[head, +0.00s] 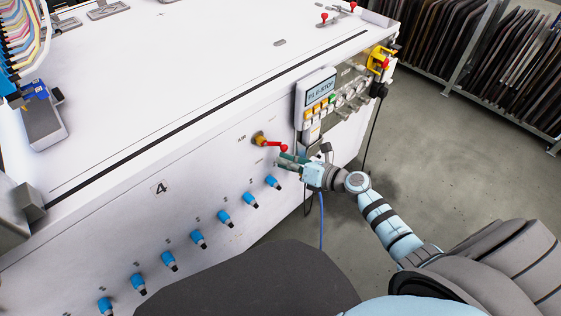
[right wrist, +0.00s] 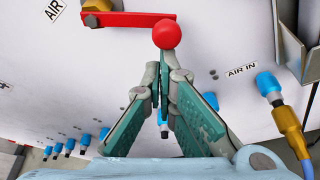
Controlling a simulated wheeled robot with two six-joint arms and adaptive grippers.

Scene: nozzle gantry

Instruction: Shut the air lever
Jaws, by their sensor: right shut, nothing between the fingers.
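The air lever (head: 271,143) is red with a round ball end and sits on a brass valve (head: 259,138) on the white front panel, beside the "AIR" label. In the right wrist view the lever (right wrist: 125,19) runs sideways from the brass fitting on the left to its red ball (right wrist: 167,34) on the right. My right gripper (head: 284,158) is shut and empty just below the ball. In the right wrist view its fingertips (right wrist: 161,62) overlap or nearly meet the ball's lower edge; I cannot tell whether they touch. My left gripper is out of view.
Several blue fittings (head: 224,218) stick out along the panel below. An "AIR IN" connector (right wrist: 268,84) with a hose is right of my fingers. A control box (head: 316,98) and a yellow-and-red switch (head: 379,60) are farther right. Open floor (head: 440,150) lies beyond.

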